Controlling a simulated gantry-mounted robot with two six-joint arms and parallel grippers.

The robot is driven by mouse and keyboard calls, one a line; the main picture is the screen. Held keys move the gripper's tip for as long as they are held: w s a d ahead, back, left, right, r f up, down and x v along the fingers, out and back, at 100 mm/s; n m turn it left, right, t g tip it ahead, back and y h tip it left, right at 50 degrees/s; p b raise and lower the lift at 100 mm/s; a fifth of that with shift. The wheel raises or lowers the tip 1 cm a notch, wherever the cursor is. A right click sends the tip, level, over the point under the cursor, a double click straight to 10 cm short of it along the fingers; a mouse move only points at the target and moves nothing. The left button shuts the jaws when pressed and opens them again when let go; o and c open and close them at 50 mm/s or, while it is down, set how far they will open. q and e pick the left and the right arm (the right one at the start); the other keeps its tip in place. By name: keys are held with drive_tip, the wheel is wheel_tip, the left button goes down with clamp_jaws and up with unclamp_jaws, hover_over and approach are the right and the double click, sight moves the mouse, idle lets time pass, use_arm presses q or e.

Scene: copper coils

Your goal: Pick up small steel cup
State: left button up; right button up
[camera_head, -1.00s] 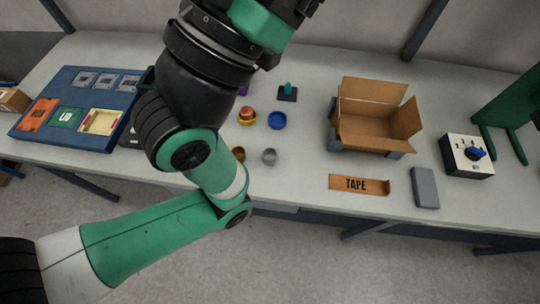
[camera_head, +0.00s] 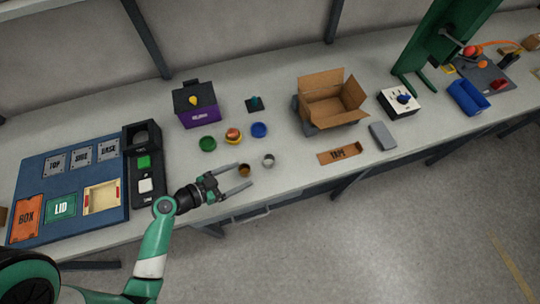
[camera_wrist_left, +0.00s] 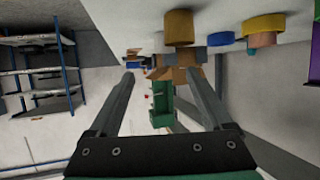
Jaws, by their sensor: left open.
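The small steel cup (camera_head: 268,160) is a grey cup on the table's front part in the head view, just right of a small brass cup (camera_head: 244,170). My left gripper (camera_head: 247,178) is open and empty. It points right, near the table's front edge, with the steel cup a short way beyond its fingertips. The brass cup appears close beside its far finger. In the left wrist view the open fingers (camera_wrist_left: 160,76) have nothing between them, and the brass cup (camera_wrist_left: 179,27) shows large at the top.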

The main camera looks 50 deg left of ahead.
sight(273, 157)
use_arm(q)
drive_tip(key=shift+a, duration=0.35)
drive_tip(key=w+f+b, duration=0.1)
drive_tip(key=w+b, duration=0.1)
drive_tip(key=b, duration=0.2)
drive_tip(key=shift+d+f, duration=0.15)
drive_tip(key=shift+f, duration=0.2)
drive_tip(key=w, duration=0.3)
drive_tip(key=shift+d+f+p, duration=0.1)
drive_tip(key=shift+f+p, duration=0.05)
drive_tip(key=shift+p, duration=0.15)
drive_tip(key=shift+b+x, duration=0.3)
drive_tip(key=shift+x, duration=2.7)
drive_tip(key=shift+c, duration=0.2)
clamp_jaws()
